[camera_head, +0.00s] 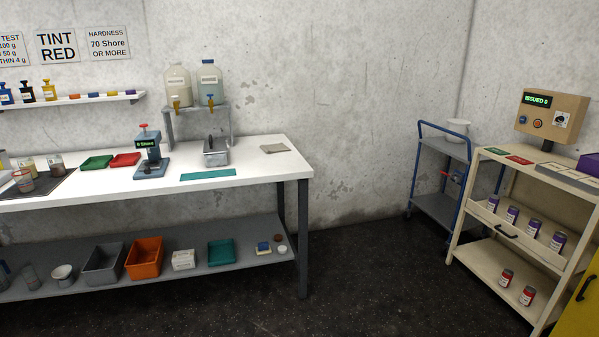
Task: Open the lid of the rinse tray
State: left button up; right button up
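Neither of my grippers is in view.
A blue-grey press (150,160) reading "0 Shore" stands left of the box. A teal strip (208,174) lies in front of it and a grey cloth (275,148) to its right. The jug stand (171,124) is behind. Open floor (365,270) lies right of the bench.

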aim_at(211, 146)
jog(key=i+l, duration=0.1)
jog(key=i, duration=1.95)
jog(key=j+u, duration=0.05)
jog(key=j, duration=0.05)
